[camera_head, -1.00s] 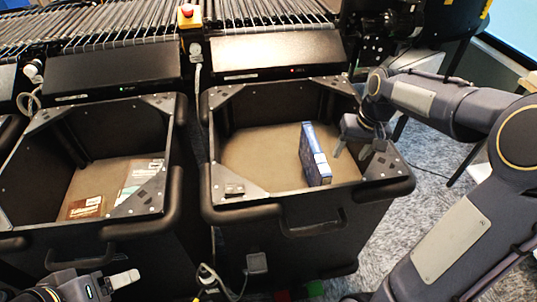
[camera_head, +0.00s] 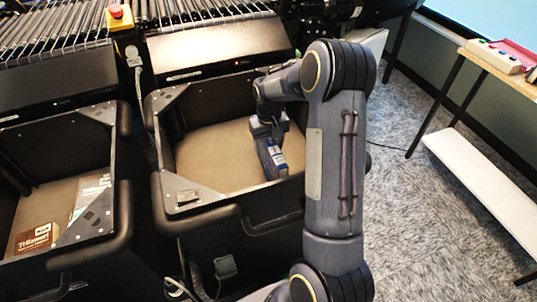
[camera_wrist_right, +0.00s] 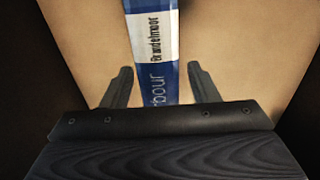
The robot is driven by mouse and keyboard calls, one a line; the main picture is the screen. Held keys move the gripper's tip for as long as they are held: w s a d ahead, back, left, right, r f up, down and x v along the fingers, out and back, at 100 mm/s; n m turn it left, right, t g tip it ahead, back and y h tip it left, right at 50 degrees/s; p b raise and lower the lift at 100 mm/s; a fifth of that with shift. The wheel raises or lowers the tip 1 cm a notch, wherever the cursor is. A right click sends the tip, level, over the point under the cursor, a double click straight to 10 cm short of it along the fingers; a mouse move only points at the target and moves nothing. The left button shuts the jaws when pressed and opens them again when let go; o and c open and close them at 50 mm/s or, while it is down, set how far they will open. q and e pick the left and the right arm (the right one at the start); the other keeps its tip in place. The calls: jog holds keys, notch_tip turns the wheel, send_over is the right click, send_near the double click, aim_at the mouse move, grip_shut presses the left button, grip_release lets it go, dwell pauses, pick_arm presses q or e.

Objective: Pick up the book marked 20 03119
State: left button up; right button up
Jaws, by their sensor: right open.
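A blue book with a white label band (camera_head: 273,160) stands on edge in the right black bin (camera_head: 245,222). My right gripper (camera_head: 268,130) is inside that bin above the book. In the right wrist view the open fingers (camera_wrist_right: 158,85) lie on either side of the spine, with a gap on each side. The wrist hides part of the book in the head view. My left gripper is not in view.
The left black bin (camera_head: 122,180) holds a brown book (camera_head: 38,238) and a pale teal-edged book (camera_head: 92,190). Rollers (camera_head: 50,40) run behind the bins. A side table (camera_head: 490,60) stands at the right. The right bin's floor (camera_head: 215,155) is clear left of the book.

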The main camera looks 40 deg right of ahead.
jog(key=shift+f, duration=0.65)
grip_shut()
jog(key=shift+r, duration=0.1)
